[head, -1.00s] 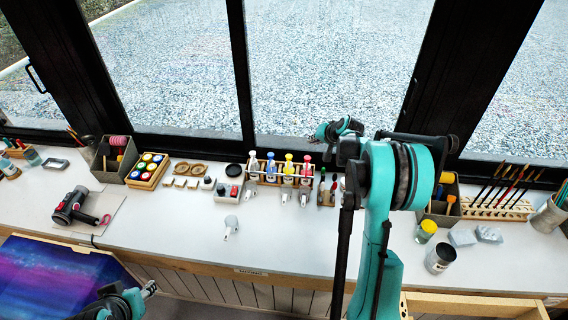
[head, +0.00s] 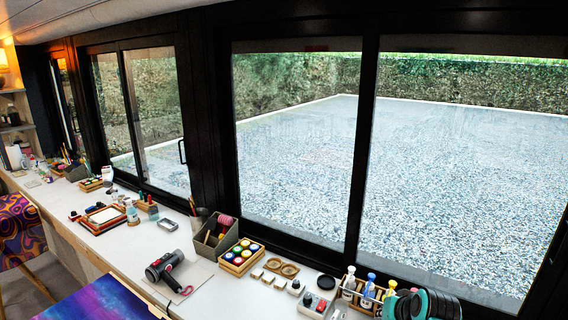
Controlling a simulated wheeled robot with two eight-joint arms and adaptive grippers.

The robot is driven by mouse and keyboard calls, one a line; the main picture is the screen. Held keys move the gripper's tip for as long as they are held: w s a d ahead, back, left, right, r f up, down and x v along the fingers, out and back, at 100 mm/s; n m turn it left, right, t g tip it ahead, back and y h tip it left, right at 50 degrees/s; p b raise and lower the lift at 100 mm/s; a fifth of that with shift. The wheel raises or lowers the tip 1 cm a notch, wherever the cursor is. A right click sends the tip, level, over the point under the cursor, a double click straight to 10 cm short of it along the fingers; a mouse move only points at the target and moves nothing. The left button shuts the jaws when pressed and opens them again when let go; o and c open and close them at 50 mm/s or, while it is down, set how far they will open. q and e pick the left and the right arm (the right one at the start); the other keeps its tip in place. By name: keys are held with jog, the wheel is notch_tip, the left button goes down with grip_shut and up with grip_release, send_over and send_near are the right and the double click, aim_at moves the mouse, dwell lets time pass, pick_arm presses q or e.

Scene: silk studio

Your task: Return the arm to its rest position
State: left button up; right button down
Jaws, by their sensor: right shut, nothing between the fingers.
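My left gripper is out of view.
The white counter (head: 204,291) runs along the windows. On it are a paint pot tray (head: 241,256), a grey bin (head: 215,236), a dark handheld tool (head: 166,267) and a wooden frame (head: 103,216). A purple-blue painting (head: 95,303) is below its front edge.

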jog(key=s+a+f+n+b, duration=0.1)
jog(key=s+a+f+b, duration=0.1)
jog(key=s+f, duration=0.3)
jog(key=s+a+f+n+b, duration=0.2)
jog(key=s+a+f+b, duration=0.1)
jog(key=s, duration=0.9)
notch_tip(320, 180, down, 2)
jog(key=shift+s+a+f+n+h, duration=0.1)
jog(key=shift+s+a+n+h, duration=0.15)
jog(key=shift+a, duration=0.65)
